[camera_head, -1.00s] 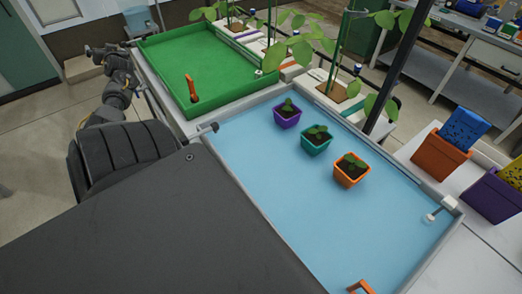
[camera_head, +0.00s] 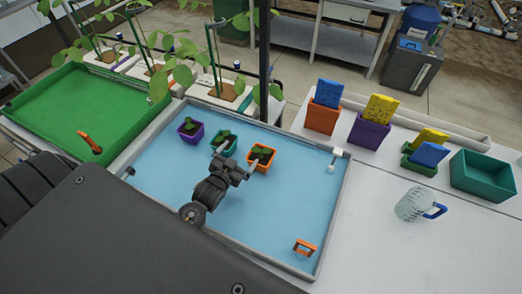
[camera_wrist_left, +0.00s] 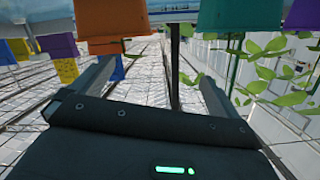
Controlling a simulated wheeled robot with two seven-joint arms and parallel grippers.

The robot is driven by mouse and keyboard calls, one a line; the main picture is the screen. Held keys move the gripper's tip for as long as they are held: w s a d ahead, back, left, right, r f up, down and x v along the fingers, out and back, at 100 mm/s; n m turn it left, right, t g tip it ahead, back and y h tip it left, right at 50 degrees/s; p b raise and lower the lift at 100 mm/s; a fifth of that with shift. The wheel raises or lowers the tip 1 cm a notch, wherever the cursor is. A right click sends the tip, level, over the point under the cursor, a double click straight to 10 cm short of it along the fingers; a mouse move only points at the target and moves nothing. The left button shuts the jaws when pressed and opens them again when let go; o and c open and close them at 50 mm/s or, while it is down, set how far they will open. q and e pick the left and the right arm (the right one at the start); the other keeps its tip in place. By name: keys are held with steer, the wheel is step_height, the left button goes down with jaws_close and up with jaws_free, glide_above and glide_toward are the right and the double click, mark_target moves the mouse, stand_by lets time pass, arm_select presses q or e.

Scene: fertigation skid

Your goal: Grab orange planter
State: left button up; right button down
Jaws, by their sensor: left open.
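The orange planter (camera_head: 265,162) stands upright on the blue tray (camera_head: 292,198), with dark soil and a small green seedling in it. It also shows at the top left of the wrist view (camera_wrist_left: 112,18), cut off by the frame edge. My left gripper (camera_head: 238,158) is open and empty over the tray, on the near side of the planters. One finger is near the orange planter and the other is near the teal planter (camera_head: 233,147). In the wrist view the gap between the fingers (camera_wrist_left: 158,82) faces between these two planters. My right gripper is not in view.
A purple planter (camera_head: 190,135) stands left of the teal one. An orange bracket (camera_head: 305,247) is at the tray's near right. A clear jug (camera_head: 415,205) and more pots stand on the white bench to the right. A dark pole (camera_head: 264,60) rises behind the tray.

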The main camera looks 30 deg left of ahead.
mark_target(262, 155)
arm_select(q)
steer(key=s+d+f+n+g+p, duration=0.1)
steer(key=s+d+f+n+g, duration=0.15)
steer(key=d, duration=0.25)
steer(key=shift+n+h, duration=0.3)
steer(key=shift+n, duration=0.05)
steer(key=p+x, duration=0.1)
steer(key=x, duration=0.4)
steer(key=shift+w+r, duration=0.15)
steer(key=shift+r, duration=0.05)
steer(key=shift+w+d+r+t+p, duration=0.15)
steer(key=shift+w+t+p, duration=0.1)
steer(key=shift+w+p, duration=0.25)
steer(key=p+x, duration=0.1)
steer(key=x, duration=0.2)
steer(key=shift+w, duration=0.1)
steer(key=shift+w+f, duration=0.35)
steer(key=shift+w, duration=0.1)
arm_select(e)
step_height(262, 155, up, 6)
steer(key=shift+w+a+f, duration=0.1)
